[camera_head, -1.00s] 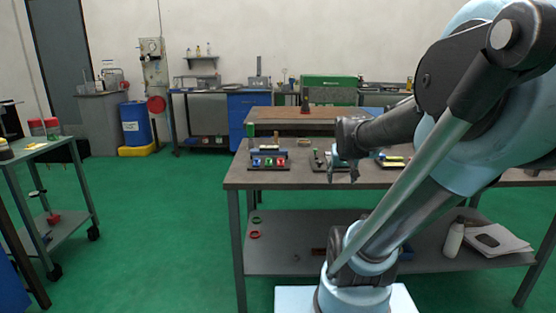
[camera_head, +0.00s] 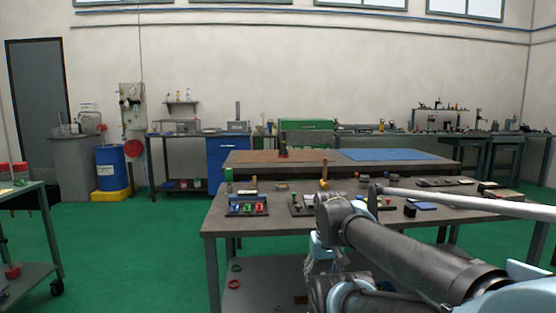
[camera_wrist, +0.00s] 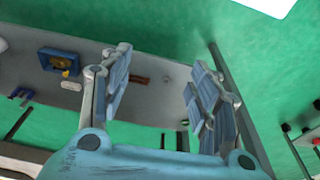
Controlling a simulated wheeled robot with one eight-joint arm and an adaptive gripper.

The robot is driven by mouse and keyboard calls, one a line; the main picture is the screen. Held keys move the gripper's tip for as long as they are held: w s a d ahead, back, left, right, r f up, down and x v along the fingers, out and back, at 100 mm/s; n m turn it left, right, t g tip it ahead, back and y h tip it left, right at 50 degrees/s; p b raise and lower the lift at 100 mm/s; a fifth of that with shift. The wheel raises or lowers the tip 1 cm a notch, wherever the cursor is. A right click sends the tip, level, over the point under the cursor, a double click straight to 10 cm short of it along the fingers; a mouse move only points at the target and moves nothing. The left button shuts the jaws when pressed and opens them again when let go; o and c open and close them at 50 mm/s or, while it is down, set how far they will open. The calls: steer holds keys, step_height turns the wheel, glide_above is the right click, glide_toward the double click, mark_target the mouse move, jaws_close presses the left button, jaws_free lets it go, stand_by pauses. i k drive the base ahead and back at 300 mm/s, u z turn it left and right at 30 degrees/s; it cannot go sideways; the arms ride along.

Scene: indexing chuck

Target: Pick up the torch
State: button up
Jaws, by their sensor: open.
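I cannot pick out a torch with certainty in either view. My gripper (camera_wrist: 160,78) is open and empty in the wrist view, its two light-blue fingers spread wide. Between and beyond the fingers lies the grey lower shelf (camera_wrist: 150,107), apart from them. In the head view my arm hides part of the workbench (camera_head: 265,222) and much of the shelf below it. Tools and small parts stand on this bench, too small to name surely.
In the wrist view, a blue box (camera_wrist: 60,62) with a yellow part, a white piece (camera_wrist: 71,86) and a brown block (camera_wrist: 140,79) lie on the shelf. A bench leg (camera_wrist: 217,62) stands right of the fingers. Green floor (camera_head: 130,250) is free left of the bench.

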mark_target(283, 152)
steer(key=u, duration=1.8)
steer(key=i, duration=3.95)
steer(key=z, duration=1.05)
